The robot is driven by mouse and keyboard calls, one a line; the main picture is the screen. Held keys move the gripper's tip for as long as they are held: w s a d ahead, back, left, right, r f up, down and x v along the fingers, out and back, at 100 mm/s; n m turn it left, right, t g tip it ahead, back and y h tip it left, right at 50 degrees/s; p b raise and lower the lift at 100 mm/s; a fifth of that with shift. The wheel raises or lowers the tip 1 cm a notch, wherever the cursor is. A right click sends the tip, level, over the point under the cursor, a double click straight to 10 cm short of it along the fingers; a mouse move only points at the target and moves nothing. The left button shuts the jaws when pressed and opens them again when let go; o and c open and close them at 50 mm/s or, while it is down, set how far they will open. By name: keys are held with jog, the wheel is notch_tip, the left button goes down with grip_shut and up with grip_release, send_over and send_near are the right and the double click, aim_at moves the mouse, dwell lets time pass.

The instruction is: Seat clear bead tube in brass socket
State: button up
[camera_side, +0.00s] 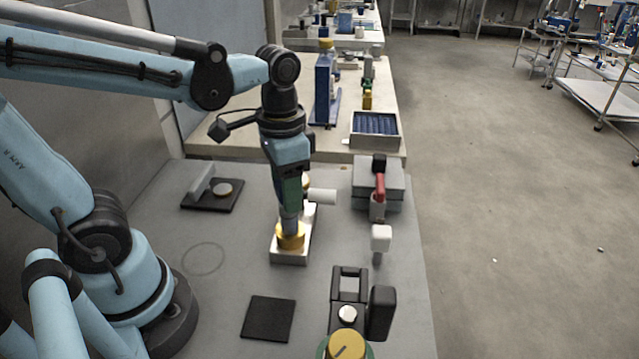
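The brass socket (290,238) is a gold ring on the near end of a pale metal block (294,257) in the middle of the grey table. My gripper (290,212) points down right above the socket, its lower end very close to it or touching. A narrow grey-blue piece meets the brass. I cannot tell whether it is a fingertip or the tube. The clear bead tube cannot be made out for certain. The gap between my fingers is not visible from this side.
A white cylinder (322,196) sticks out right behind my gripper. A grey box with a red handle (380,186) stands to the right. A black fixture (349,300) is at the front. A black pad (268,318) lies front left.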

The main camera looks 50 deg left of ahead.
dwell(0.4)
jog(key=o, duration=0.6)
jog(key=shift+c, duration=0.2)
notch_tip(320, 180, up, 12)
dwell(0.5)
